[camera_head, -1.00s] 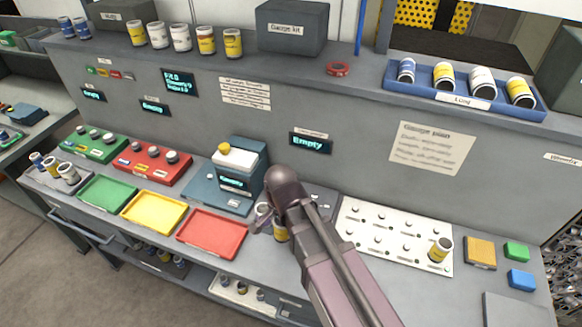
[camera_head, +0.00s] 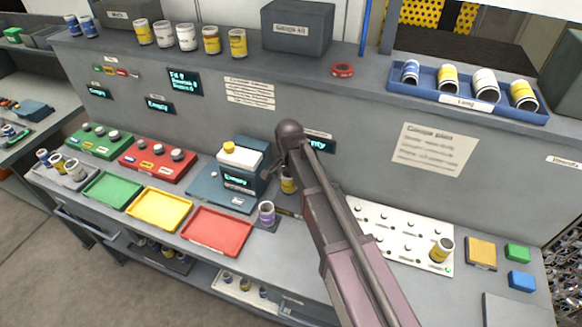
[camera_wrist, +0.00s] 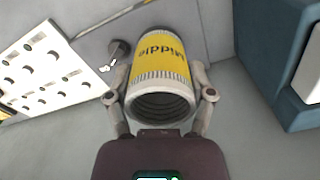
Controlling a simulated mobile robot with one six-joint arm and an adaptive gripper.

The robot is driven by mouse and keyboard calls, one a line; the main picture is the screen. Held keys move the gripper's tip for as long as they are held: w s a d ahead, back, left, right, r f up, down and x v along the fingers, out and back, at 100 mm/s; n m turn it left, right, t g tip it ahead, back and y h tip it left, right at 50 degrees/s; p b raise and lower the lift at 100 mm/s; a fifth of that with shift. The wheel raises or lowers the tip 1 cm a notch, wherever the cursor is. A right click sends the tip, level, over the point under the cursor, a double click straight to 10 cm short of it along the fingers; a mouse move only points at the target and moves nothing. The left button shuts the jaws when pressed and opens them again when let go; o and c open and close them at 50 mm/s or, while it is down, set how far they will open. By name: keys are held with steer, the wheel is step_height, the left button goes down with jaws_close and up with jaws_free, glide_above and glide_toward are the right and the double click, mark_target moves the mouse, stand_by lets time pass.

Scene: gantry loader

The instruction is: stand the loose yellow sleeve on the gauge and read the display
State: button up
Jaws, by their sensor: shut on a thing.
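The yellow sleeve (camera_wrist: 160,62), with a white ribbed rim and the word "Middle", is between the two fingers of my gripper (camera_wrist: 160,95) in the wrist view. My gripper is shut on it. In the head view the sleeve (camera_head: 288,186) shows just right of the gauge, partly behind my arm. The gauge (camera_head: 262,160) is a blue-grey block with a pale top and a yellow knob. Its display (camera_head: 236,181) reads "Empty". The gauge's blue side (camera_wrist: 272,60) appears at the right in the wrist view, apart from the sleeve.
Green (camera_head: 112,190), yellow (camera_head: 158,209) and red (camera_head: 216,231) trays lie to the left. A white peg board (camera_head: 400,232) at the right holds another yellow sleeve (camera_head: 441,249).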

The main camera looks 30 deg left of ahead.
steer(key=w, duration=0.2)
steer(key=w+a, duration=0.1)
steer(key=w, duration=0.1)
steer(key=shift+a+r, duration=0.15)
steer(key=shift+a, duration=0.05)
steer(key=shift+f, duration=0.2)
steer(key=shift+f+b, duration=3.35)
steer(key=shift+b, duration=0.15)
steer(key=shift+f, duration=0.25)
steer(key=o, duration=1.3)
steer(key=shift+r, duration=0.1)
